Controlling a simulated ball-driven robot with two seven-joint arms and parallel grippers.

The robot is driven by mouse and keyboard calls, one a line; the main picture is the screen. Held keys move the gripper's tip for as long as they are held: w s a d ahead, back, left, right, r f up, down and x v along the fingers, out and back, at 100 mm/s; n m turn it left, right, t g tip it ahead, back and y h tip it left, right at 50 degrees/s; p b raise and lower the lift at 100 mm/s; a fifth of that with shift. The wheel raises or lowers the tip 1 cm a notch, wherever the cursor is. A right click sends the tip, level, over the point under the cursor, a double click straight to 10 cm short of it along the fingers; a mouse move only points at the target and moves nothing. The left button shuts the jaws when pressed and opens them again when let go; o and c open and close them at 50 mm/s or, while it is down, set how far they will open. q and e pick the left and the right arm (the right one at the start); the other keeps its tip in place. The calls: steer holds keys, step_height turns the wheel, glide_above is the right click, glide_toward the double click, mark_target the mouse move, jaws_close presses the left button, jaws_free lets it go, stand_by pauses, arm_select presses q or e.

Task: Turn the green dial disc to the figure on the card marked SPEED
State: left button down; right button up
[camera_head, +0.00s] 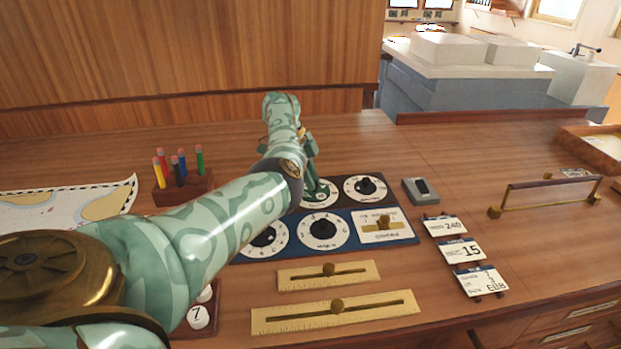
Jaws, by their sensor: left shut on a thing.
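My left arm reaches from the left across the desk. My left gripper (313,177) points down at a white-faced dial (322,200) in the back row of the dark panel, shut on its middle. That dial looks greenish, and the gripper and arm hide its knob and part of its figures, so its setting is unreadable. Three cards lie right of the panel: one with 240 (445,227), one with 15 (460,251), and one at the front (480,281). Their headings are too small to read for certain, so I cannot tell which says SPEED. My right gripper is out of view.
Black-knobbed dials stand beside (365,188) and in front (323,231). A brass lever plate (397,237), two brass sliders (285,275) (280,318), a pencil block (183,188), a chart (62,205), a switch box (421,191) and a rail (553,186) surround the panel.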

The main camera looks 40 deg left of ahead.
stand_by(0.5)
arm_select(q)
steer(key=c, duration=1.3)
jaws_free()
steer(key=shift+o, duration=0.2)
steer(key=p+v, duration=0.3)
steer(key=v, duration=1.3)
steer(key=shift+r, duration=0.2)
steer(key=shift+r+p, duration=0.1)
steer(key=shift+p, duration=0.25)
